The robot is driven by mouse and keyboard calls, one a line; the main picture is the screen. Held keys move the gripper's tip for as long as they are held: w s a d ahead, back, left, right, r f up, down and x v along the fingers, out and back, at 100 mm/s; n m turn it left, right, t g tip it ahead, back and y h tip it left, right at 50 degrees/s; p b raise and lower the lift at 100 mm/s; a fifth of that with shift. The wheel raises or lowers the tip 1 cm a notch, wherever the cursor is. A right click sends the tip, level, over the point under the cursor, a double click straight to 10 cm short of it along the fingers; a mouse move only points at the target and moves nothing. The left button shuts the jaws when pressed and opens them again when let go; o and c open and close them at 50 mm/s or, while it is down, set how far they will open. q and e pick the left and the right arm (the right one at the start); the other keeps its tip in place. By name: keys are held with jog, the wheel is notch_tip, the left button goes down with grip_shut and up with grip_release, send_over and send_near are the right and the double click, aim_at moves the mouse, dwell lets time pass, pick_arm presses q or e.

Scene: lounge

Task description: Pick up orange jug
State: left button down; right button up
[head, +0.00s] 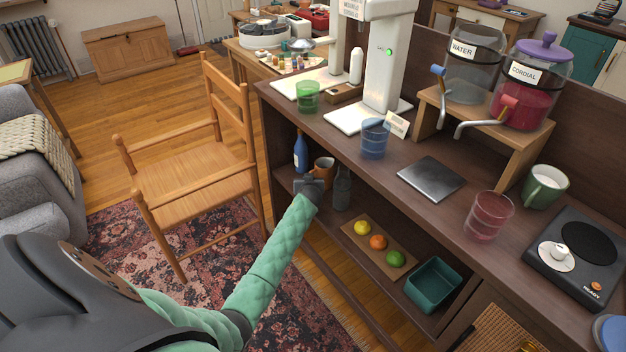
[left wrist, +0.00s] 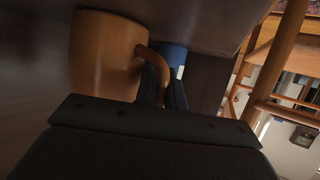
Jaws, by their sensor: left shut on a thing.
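The orange jug (head: 324,169) stands on the lower shelf of the dark wooden counter, between a blue bottle and a grey bottle. In the left wrist view the jug (left wrist: 100,55) fills the upper left, with its curved handle on its right side. My left gripper (head: 310,186) reaches into the shelf at the jug and is shut on its handle (left wrist: 157,70). The fingertips are largely hidden behind the dark gripper body. My right gripper is not in view.
The blue bottle (head: 300,152) and the grey bottle (head: 342,188) stand close on either side. The countertop (head: 340,145) overhangs the shelf. A fruit board (head: 362,243) and a teal bin (head: 433,285) lie further right. A wooden chair (head: 190,170) stands left of my arm.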

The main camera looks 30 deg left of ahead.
pick_arm(q)
jog(key=shift+r, duration=0.2)
jog(key=shift+r, duration=1.3)
notch_tip(320, 180, up, 7)
